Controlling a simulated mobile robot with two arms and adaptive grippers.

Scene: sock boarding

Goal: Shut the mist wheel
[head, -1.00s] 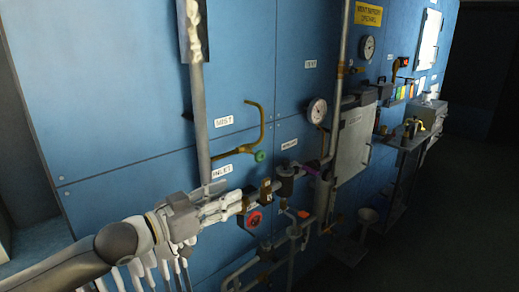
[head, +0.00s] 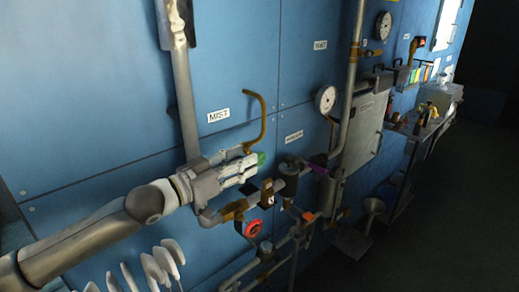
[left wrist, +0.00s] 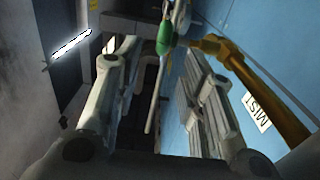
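The mist wheel, a small green handwheel (head: 262,158), sits on the brass mist pipe (head: 262,118), right of and below the MIST label (head: 219,115). In the head view most of it is hidden behind my left gripper's fingertips (head: 248,167). In the left wrist view the green part (left wrist: 165,38) shows at the top, between and just beyond my fingers (left wrist: 160,60), which are apart. I cannot tell whether they touch the wheel. My right gripper is not in view.
A red handwheel (head: 252,229) is on the pipework just below my left gripper. A grey vertical pipe (head: 186,95) rises behind the wrist. A gauge (head: 325,99) and a grey box (head: 362,135) are to the right. White upright shapes (head: 165,262) stand below my forearm.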

